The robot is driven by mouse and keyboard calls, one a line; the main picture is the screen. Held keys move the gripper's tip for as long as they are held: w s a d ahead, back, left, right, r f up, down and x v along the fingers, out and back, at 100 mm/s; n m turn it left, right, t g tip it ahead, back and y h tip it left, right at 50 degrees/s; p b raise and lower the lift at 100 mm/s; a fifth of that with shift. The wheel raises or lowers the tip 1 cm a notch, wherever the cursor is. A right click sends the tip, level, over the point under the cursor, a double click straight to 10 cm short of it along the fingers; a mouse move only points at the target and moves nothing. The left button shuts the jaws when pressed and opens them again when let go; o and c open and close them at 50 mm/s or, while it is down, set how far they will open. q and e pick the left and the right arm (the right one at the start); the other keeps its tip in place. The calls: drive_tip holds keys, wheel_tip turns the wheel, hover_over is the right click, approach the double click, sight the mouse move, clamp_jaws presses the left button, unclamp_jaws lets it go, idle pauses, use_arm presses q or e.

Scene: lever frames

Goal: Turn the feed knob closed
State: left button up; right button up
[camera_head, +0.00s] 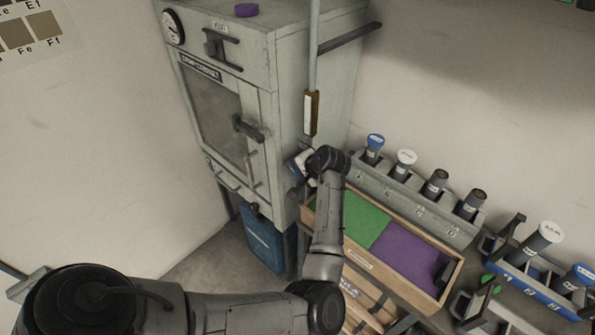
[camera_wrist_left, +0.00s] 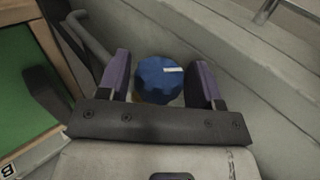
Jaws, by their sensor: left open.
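A round, faceted blue knob (camera_wrist_left: 158,80) with a small white mark on its face shows in the left wrist view, beside a grey wall. I take it for the feed knob; no label on it can be read. My left gripper (camera_wrist_left: 162,84) is open, with one purple-padded finger on each side of the knob. Narrow gaps seem to remain between pads and knob. In the head view the left gripper (camera_head: 298,166) is at the lower right side of the grey cabinet (camera_head: 285,95), and hides the knob there. My right gripper is not in view.
A wooden tray with a green panel (camera_head: 362,217) and a purple panel (camera_head: 410,257) lies right of the gripper. Behind it stands a grey rack (camera_head: 395,190) of capped cylinders. A hanging rod with a brown handle (camera_head: 311,112) is above the gripper. A bent grey rod (camera_wrist_left: 88,35) is close to the left finger.

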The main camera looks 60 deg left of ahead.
use_arm(q)
drive_tip(key=c, duration=0.6)
drive_tip(key=shift+r+y+p, duration=0.1)
drive_tip(key=shift+y+p, duration=0.5)
drive_tip(key=shift+p, duration=0.1)
drive_tip(key=shift+g+y, duration=0.3)
drive_tip(key=shift+y, duration=0.4)
drive_tip(key=shift+f+g+y, duration=0.3)
drive_tip(key=shift+y, duration=0.7)
drive_tip(key=shift+d+y+b, duration=0.1)
drive_tip(key=shift+y+b, duration=0.5)
drive_tip(key=shift+y, duration=0.4)
drive_tip(key=shift+g, duration=0.3)
drive_tip(key=o, duration=0.6)
